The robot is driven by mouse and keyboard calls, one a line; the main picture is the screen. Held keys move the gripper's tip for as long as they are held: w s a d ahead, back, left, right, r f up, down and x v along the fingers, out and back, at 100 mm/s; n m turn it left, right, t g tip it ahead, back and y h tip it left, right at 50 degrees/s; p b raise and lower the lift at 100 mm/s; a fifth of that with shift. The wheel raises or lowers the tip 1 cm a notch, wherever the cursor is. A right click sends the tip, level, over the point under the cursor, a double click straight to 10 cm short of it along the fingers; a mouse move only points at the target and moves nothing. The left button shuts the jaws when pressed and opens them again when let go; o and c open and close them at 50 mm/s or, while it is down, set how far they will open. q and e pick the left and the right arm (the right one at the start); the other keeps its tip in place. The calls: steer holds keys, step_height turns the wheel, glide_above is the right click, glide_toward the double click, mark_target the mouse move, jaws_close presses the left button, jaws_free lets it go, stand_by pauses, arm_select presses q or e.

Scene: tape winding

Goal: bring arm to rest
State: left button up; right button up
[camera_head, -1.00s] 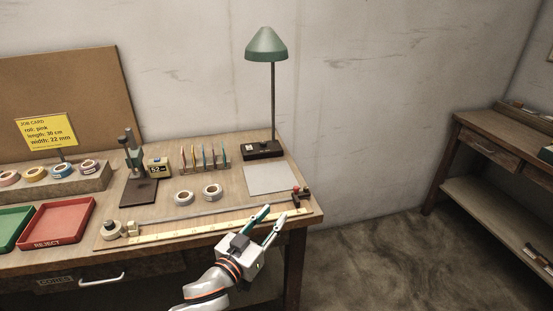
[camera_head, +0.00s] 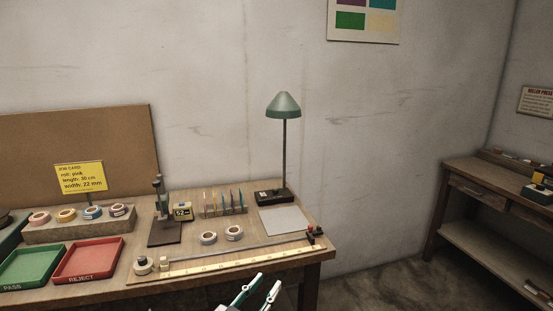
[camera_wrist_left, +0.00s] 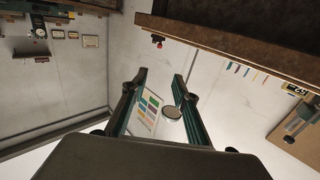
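My left gripper (camera_head: 262,293) shows at the bottom of the head view, in front of the workbench's front edge. Its two fingers are spread apart with nothing between them. In the left wrist view the fingers of my left gripper (camera_wrist_left: 158,90) are also apart and empty, with the wall and a colour chart (camera_wrist_left: 150,108) beyond them. Most of the left arm is below the head view. My right gripper is in neither view.
The workbench (camera_head: 110,291) holds a ruler strip (camera_head: 230,264), two tape rolls (camera_head: 208,238), a red reject tray (camera_head: 88,262), a green pass tray (camera_head: 30,268) and a lamp (camera_head: 284,106). A second bench (camera_head: 475,200) stands at right, with open floor between.

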arm_select(q)
steer(key=s+a+f+g+y, duration=0.1)
steer(key=s+a+f+y, duration=0.1)
steer(key=s+a+f, duration=0.3)
steer(key=s+a+f+n+g+y, duration=0.1)
steer(key=s+a+f+g+y, duration=0.1)
steer(key=s+a+f, duration=0.4)
steer(key=s+a+f+g+y, duration=0.2)
steer(key=s+a+f, duration=0.4)
steer(key=s+f, duration=0.8)
steer(key=s, duration=0.2)
steer(key=shift+s, duration=0.3)
steer(key=shift+w+f, duration=0.1)
steer(key=shift+w, duration=0.05)
stand_by(0.7)
